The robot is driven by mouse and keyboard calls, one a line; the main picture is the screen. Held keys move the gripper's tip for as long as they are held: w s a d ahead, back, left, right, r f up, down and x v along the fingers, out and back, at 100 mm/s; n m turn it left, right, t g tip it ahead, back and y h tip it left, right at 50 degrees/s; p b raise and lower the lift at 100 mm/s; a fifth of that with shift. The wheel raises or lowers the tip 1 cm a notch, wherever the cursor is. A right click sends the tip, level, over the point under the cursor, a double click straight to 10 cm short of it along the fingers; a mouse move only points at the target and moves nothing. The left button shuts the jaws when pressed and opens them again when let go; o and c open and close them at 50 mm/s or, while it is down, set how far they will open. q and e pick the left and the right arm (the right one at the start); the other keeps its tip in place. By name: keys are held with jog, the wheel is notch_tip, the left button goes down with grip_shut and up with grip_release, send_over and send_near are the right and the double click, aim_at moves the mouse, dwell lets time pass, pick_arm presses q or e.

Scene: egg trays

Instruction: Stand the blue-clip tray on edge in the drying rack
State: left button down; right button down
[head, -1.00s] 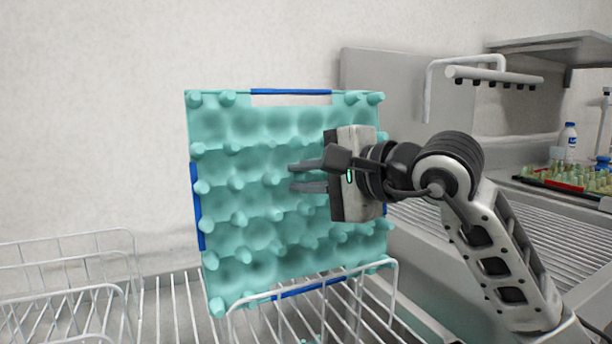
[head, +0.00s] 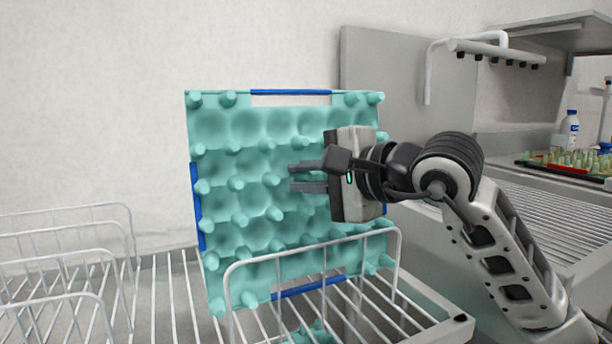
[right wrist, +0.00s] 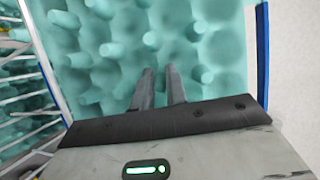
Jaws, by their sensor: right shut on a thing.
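The blue-clip tray (head: 240,175) is a teal, bumpy egg tray with blue clips on its edges. It is upright in the head view, its lower part behind a white wire divider of the drying rack (head: 312,253). I cannot tell whether its bottom edge touches the rack. My right gripper (head: 308,177) is at the tray's right half, its two fingers close together and shut on the tray. In the right wrist view the fingers (right wrist: 160,88) lie among the tray's bumps (right wrist: 115,45). My left gripper is not in view.
More white wire dividers (head: 65,263) stand at the left, with rack bars between. A teal piece (head: 312,334) shows below the tray, mostly hidden. At the right are a ribbed counter (head: 550,220), a filled egg tray with a red edge (head: 568,169), and a bottle (head: 570,127).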

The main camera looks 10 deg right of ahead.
jog(key=shift+f, duration=0.2)
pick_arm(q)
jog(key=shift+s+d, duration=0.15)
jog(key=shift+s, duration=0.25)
pick_arm(e)
jog(key=c, duration=1.3)
grip_release()
jog(key=shift+c, duration=0.2)
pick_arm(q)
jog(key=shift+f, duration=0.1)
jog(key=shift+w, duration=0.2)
pick_arm(e)
jog(key=shift+s+d, duration=0.1)
jog(key=shift+b+v, duration=0.55)
jog(key=shift+v, duration=1.4)
pick_arm(q)
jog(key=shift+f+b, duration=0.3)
jog(key=shift+b, duration=0.15)
pick_arm(e)
jog(key=shift+v, duration=2)
